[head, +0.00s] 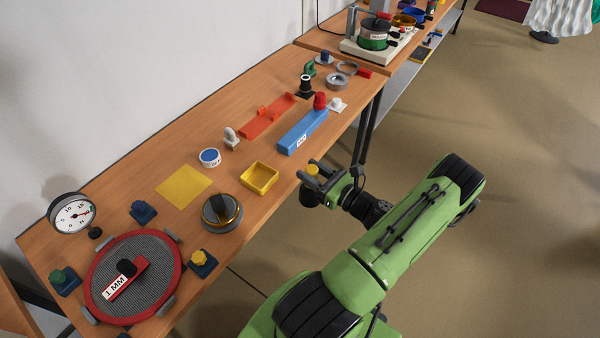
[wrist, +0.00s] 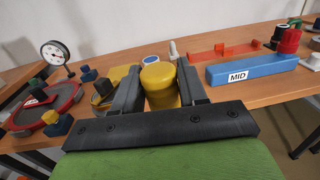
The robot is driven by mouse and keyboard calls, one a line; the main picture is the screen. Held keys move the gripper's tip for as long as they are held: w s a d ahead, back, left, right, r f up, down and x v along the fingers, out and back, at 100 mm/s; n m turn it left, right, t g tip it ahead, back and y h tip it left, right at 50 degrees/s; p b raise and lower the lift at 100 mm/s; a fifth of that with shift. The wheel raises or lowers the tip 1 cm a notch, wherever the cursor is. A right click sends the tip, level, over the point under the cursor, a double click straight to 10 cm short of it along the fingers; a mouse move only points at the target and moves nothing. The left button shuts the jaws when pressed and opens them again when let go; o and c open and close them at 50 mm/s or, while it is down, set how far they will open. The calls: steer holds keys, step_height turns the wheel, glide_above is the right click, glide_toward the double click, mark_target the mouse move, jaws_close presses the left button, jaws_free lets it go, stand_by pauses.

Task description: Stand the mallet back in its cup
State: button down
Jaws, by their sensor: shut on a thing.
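My gripper (head: 312,180) is just off the bench's front edge, above the floor, and is shut on a yellow round-topped thing (head: 312,170), which I take for the mallet. In the wrist view the yellow piece (wrist: 158,78) sits between the two dark fingers (wrist: 160,95); its lower part is hidden. A small black stand with a pale-rimmed top (head: 305,85), which may be the cup, stands at the far part of the bench, behind the blue bar. It is well apart from my gripper.
A blue bar marked MID (head: 303,132) and a yellow tray (head: 248,179) lie near the bench edge by my gripper. A red-rimmed sieve (head: 152,304) is at lower left.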

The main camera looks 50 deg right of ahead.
steer(key=shift+w, duration=0.1)
steer(key=w, duration=2)
steer(key=shift+s+a+f+b, duration=0.1)
steer(key=shift+a+f+b, duration=0.05)
steer(key=shift+f+b, duration=0.9)
steer(key=shift+a+f+b, duration=0.15)
steer(key=shift+f+b, duration=0.65)
steer(key=shift+f, duration=0.35)
steer(key=shift+f+b, duration=0.45)
steer(key=shift+f, duration=0.1)
jaws_free()
steer(key=s+a+p, duration=0.1)
steer(key=s, duration=1.3)
steer(key=shift+f, duration=0.2)
